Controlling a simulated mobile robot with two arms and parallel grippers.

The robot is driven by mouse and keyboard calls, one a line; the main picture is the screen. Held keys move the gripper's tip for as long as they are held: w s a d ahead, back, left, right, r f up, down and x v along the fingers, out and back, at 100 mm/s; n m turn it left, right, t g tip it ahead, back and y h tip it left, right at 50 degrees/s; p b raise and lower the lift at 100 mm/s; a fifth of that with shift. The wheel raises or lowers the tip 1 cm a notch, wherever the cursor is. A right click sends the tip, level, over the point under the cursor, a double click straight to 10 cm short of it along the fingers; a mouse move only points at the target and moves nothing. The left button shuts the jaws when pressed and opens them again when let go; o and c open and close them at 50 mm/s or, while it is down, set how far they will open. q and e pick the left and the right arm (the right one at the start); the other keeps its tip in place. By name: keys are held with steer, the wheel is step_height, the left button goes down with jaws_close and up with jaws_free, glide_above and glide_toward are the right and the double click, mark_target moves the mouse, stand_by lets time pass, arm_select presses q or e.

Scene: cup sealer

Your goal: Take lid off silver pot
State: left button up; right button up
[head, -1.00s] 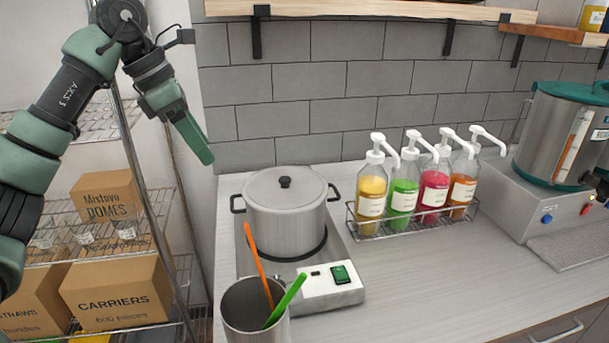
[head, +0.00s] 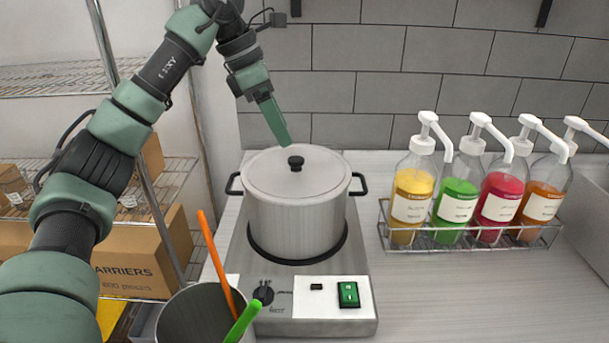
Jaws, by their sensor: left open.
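The silver pot (head: 297,228) stands on a hot plate, with a black handle on each side. Its silver lid (head: 322,172) sits flat on top, with a black knob (head: 296,163) in the middle. My left gripper (head: 283,138) points down just above the lid, a little above and left of the knob, and does not hold it. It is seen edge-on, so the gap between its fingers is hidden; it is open. My right gripper is not in view.
The hot plate (head: 350,322) has a green switch. A metal cup (head: 178,325) with an orange and a green stick stands in front left. A wire rack (head: 470,246) of pump bottles is at right. A wire shelf with boxes (head: 140,255) is at left. Counter between is clear.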

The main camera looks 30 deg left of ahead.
mark_target(295, 159)
arm_select(q)
steer(key=shift+w+d+f, duration=0.2)
steer(key=shift+f, duration=0.3)
steer(key=x, duration=0.1)
steer(key=p+x, duration=0.1)
steer(key=x, duration=0.1)
steer(key=p+x, duration=0.1)
steer(key=x, duration=0.1)
steer(key=shift+s+d, duration=0.1)
steer(key=shift+s, duration=0.25)
steer(key=shift+w+d+f, duration=0.1)
steer(key=shift+w+f, duration=0.1)
steer(key=shift+f, duration=0.15)
steer(key=shift+s, duration=0.15)
steer(key=shift+c, duration=1.2)
jaws_close()
